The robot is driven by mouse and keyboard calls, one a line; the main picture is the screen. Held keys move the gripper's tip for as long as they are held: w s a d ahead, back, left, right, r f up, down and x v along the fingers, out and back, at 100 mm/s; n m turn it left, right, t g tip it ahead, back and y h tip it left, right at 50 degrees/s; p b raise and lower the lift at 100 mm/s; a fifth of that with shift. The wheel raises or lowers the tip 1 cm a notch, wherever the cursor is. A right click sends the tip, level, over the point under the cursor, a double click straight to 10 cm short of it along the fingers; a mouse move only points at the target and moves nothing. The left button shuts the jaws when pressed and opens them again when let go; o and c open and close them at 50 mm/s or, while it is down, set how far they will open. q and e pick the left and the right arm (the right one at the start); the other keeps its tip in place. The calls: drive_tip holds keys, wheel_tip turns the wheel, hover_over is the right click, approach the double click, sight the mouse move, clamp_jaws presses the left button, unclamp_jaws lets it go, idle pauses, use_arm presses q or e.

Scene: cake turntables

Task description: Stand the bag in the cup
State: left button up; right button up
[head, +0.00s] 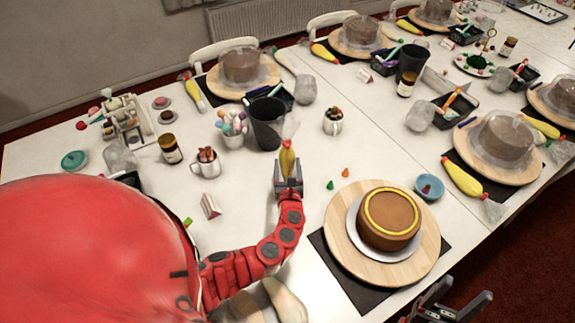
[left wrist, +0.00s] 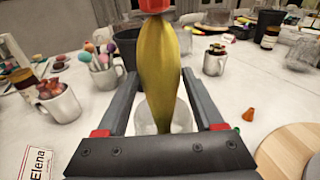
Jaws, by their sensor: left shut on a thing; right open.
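A yellow piping bag (head: 287,160) stands about upright in my left gripper (head: 288,182), with its clear, gathered top upward. In the left wrist view the bag (left wrist: 158,65) is between the two fingers (left wrist: 160,105), with a red band at its neck. My right gripper (head: 447,302) is open and empty at the table's front right edge.
A dark tumbler (head: 267,122) stands just behind the bag. Mugs (head: 206,163) and (head: 333,121) stand to either side. A brown cake (head: 389,218) with a yellow ring is on a wooden turntable (head: 343,240) at right.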

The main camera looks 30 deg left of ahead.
use_arm(q)
drive_tip(key=shift+f, duration=0.3)
drive_tip(key=o, duration=0.9)
drive_tip(key=shift+r+p+v, duration=0.15)
drive_tip(key=shift+v, duration=0.6)
drive_tip(key=shift+r+p+v, duration=0.15)
drive_tip(key=shift+v, duration=0.6)
drive_tip(key=shift+r+v, duration=0.25)
drive_tip(key=shift+v, duration=1.1)
drive_tip(key=s+r+p, duration=0.1)
drive_tip(key=r, duration=0.1)
drive_tip(key=s+d+r+p, duration=0.1)
drive_tip(key=r+p, duration=0.1)
drive_tip(key=s+d+r+p, duration=0.1)
drive_tip(key=r, duration=0.1)
drive_tip(key=shift+s, duration=0.15)
